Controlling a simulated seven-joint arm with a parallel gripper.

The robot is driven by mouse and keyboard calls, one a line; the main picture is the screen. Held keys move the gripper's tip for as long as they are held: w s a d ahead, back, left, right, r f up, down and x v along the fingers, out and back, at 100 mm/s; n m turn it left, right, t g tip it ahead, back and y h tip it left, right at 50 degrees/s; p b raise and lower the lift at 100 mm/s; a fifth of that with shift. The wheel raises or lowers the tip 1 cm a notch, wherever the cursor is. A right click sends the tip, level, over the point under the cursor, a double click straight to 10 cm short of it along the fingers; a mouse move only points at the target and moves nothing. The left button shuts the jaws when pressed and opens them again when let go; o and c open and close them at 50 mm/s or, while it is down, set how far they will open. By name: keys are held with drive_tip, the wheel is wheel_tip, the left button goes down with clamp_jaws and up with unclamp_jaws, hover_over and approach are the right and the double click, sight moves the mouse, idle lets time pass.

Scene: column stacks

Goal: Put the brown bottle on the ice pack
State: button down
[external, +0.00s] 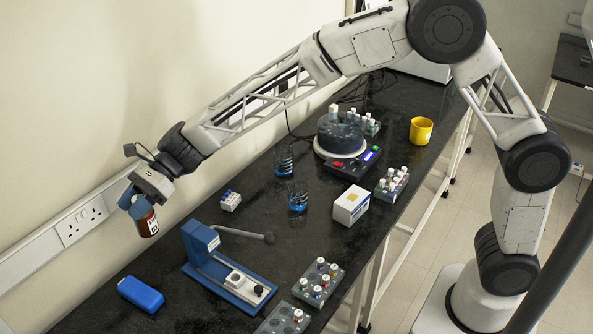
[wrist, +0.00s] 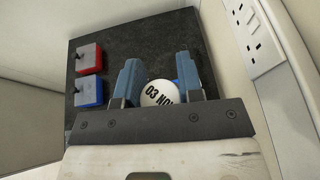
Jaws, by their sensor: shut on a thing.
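The brown bottle (external: 148,224) has a white label and hangs upright from my gripper (external: 136,203), clear of the bench at the far left. My gripper's blue fingers are shut on its top. In the wrist view the round white cap (wrist: 159,94) with black lettering sits between the fingertips (wrist: 160,88); the bottle's body is hidden under it. The blue ice pack (external: 140,294) lies flat on the dark bench, below the bottle in the external view, with nothing on it. A small blue patch shows behind the cap in the wrist view; I cannot tell what it is.
A blue device with a lever (external: 205,243) stands right of the ice pack. Vial racks (external: 318,283), a white box (external: 351,204) and blue-liquid beakers (external: 298,196) are further right. The wall with a socket (external: 82,222) is close beside the bottle.

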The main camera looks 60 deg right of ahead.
drive_tip(key=w+a+f+n+g, duration=0.1)
drive_tip(key=a+f, duration=0.5)
drive_tip(key=a, duration=0.1)
drive_tip(key=shift+w+a+f, duration=0.2)
drive_tip(key=shift+a+f, duration=0.15)
drive_tip(key=shift+a, duration=0.05)
drive_tip(key=shift+f, duration=2.5)
drive_tip(key=shift+f, duration=2.5)
drive_tip(key=shift+f, duration=0.15)
